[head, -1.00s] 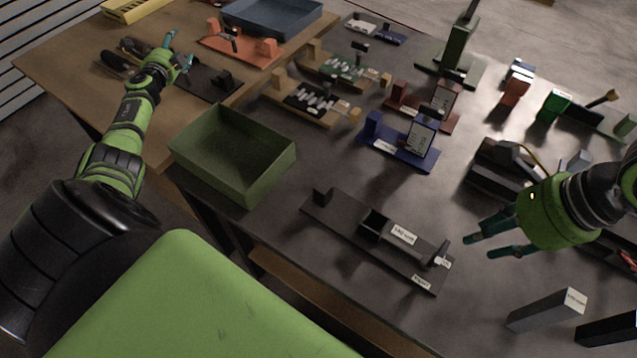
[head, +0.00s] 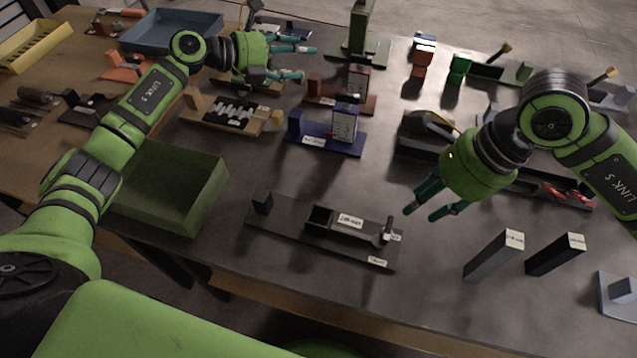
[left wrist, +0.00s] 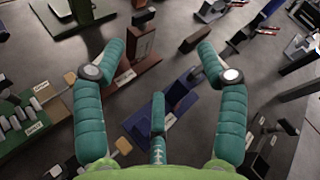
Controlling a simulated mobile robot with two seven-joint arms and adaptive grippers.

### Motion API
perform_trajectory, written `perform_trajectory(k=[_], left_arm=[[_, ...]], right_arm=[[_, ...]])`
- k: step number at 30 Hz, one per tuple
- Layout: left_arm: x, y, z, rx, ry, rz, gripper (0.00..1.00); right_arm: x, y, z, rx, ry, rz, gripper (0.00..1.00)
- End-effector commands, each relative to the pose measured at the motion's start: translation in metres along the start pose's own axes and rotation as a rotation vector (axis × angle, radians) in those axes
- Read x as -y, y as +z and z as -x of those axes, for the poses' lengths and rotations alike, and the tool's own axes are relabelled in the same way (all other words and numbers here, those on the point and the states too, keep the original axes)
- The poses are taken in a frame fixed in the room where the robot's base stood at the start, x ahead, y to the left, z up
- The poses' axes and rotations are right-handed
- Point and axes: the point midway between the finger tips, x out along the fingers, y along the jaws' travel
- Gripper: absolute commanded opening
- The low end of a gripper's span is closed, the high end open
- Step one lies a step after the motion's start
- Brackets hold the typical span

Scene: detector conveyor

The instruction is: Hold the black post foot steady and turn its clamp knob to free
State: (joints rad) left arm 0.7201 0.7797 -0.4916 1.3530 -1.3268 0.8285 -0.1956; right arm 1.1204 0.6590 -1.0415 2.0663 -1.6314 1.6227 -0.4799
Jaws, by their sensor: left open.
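A long black base (head: 330,236) lies at the front middle of the table in the head view. It has a dark block at its left end, an open pocket, white labels and a small upright clamp-like piece (head: 388,232) at its right end. I cannot tell for certain whether this is the post foot and its knob. My right gripper (head: 422,214) is open and empty, above and just right of that piece. My left gripper (head: 306,64) is open and empty over the far table, away from the base. Its spread fingers show in the left wrist view (left wrist: 160,75).
A green bin (head: 165,190) stands left of the black base. Behind are a blue stand (head: 325,142), a red-brown stand (head: 340,101) and a tall green post (head: 360,25). A grey post (head: 493,255) and a black post (head: 555,254) stand at front right.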

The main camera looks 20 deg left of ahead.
Motion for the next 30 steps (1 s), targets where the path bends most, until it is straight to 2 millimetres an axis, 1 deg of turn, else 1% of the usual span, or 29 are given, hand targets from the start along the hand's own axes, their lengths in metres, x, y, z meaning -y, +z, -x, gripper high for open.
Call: perform_trajectory(k=[1,2,3,5,6,8,9,11,12,14,15,18,21,24,27,30], left_arm=[[0.025,-0.015,-0.014,-0.079,-0.029,-0.069,0.73],[0.037,-0.026,-0.021,-0.129,-0.043,-0.109,0.73],[0.054,-0.041,-0.028,-0.198,-0.059,-0.166,0.73],[0.077,-0.066,-0.037,-0.305,-0.082,-0.258,0.73],[0.092,-0.085,-0.042,-0.382,-0.096,-0.323,0.73],[0.112,-0.115,-0.045,-0.502,-0.114,-0.431,0.73],[0.123,-0.136,-0.045,-0.587,-0.122,-0.509,0.73],[0.137,-0.168,-0.040,-0.722,-0.129,-0.637,0.73],[0.142,-0.187,-0.034,-0.810,-0.127,-0.721,0.73],[0.145,-0.213,-0.022,-0.932,-0.119,-0.841,0.73],[0.145,-0.227,-0.014,-1.007,-0.109,-0.915,0.73],[0.141,-0.251,0.008,-1.162,-0.080,-1.073,0.73],[0.135,-0.264,0.025,-1.270,-0.049,-1.187,0.73],[0.130,-0.269,0.036,-1.335,-0.027,-1.254,0.73],[0.125,-0.274,0.041,-1.366,-0.018,-1.282,0.73],[0.118,-0.281,0.039,-1.372,-0.016,-1.286,0.73]], right_arm=[[0.000,0.000,0.000,0.000,0.000,0.000,0.39],[0.000,0.000,0.000,0.000,0.000,0.000,0.39],[0.000,0.000,0.000,0.000,0.000,0.000,0.39],[0.000,0.000,0.000,0.000,0.000,0.000,0.39],[0.000,0.000,0.000,0.000,0.000,0.000,0.39],[0.000,0.000,0.000,0.000,0.000,0.000,0.39],[0.000,0.000,0.000,0.000,0.000,0.000,0.39],[0.000,0.000,0.000,0.000,0.000,0.000,0.39],[0.000,0.000,0.000,0.000,0.000,0.000,0.39],[0.000,0.000,0.000,0.000,0.000,0.000,0.39],[0.000,0.000,0.000,0.000,0.000,0.000,0.39],[0.000,0.000,0.000,0.000,0.000,0.000,0.39],[0.000,0.000,0.000,0.000,0.000,0.000,0.39],[0.000,0.000,0.000,0.000,0.000,0.000,0.39],[0.000,0.000,0.000,0.000,0.000,0.000,0.39],[0.000,0.000,0.000,0.000,0.000,0.000,0.39]])
